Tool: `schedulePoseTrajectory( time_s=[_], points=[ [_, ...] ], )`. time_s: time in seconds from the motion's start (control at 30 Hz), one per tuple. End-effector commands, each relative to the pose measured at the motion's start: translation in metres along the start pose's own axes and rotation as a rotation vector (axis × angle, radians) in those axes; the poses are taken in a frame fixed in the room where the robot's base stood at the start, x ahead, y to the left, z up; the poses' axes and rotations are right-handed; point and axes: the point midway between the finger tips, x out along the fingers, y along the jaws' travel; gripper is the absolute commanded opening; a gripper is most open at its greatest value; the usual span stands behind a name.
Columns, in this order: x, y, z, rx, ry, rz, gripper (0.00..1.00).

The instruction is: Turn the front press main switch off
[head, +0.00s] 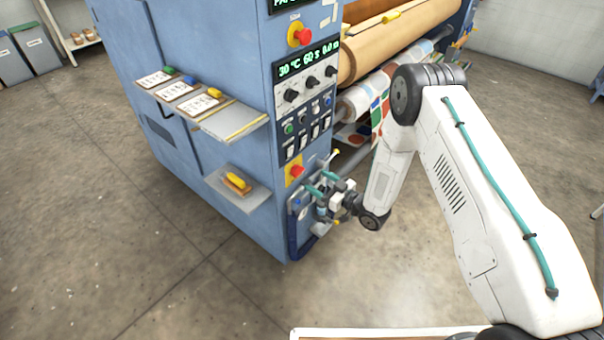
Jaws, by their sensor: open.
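The blue press (225,85) has a control panel on its front face. Low on it, a red knob on a yellow plate (296,170) sits just above and left of my gripper. A small grey plate (297,203) with a blue part is below that knob, partly behind my gripper. I cannot tell which of these is the main switch, nor its position. My gripper (315,186) is open, with teal fingers close to the lower panel. I cannot tell whether it touches anything.
Another red knob on yellow (299,35) is higher up, above a lit display (308,61), black dials and several buttons. A side shelf (231,122) with cards and a lower shelf (238,190) with a yellow-handled tool stick out left. Rollers (400,40) are behind. Floor left is clear.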

Motion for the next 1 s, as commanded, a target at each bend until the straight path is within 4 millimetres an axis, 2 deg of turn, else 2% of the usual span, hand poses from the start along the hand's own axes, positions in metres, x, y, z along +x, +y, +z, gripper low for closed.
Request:
schedulePoseTrajectory(
  time_s=[0.17, 0.5, 0.67, 0.9, 0.93, 1.0],
  points=[
    [0.014, -0.004, 0.003, 0.004, 0.016, -0.009, 0.69],
    [0.065, -0.004, 0.002, 0.005, 0.014, -0.007, 0.69],
    [0.075, -0.004, 0.002, 0.005, 0.012, -0.007, 0.69],
    [0.076, -0.004, 0.002, 0.006, 0.012, -0.006, 0.69],
    [0.076, -0.004, 0.002, 0.005, 0.012, -0.006, 0.66],
    [0.076, -0.004, 0.002, 0.005, 0.012, -0.006, 0.47]
  ],
)
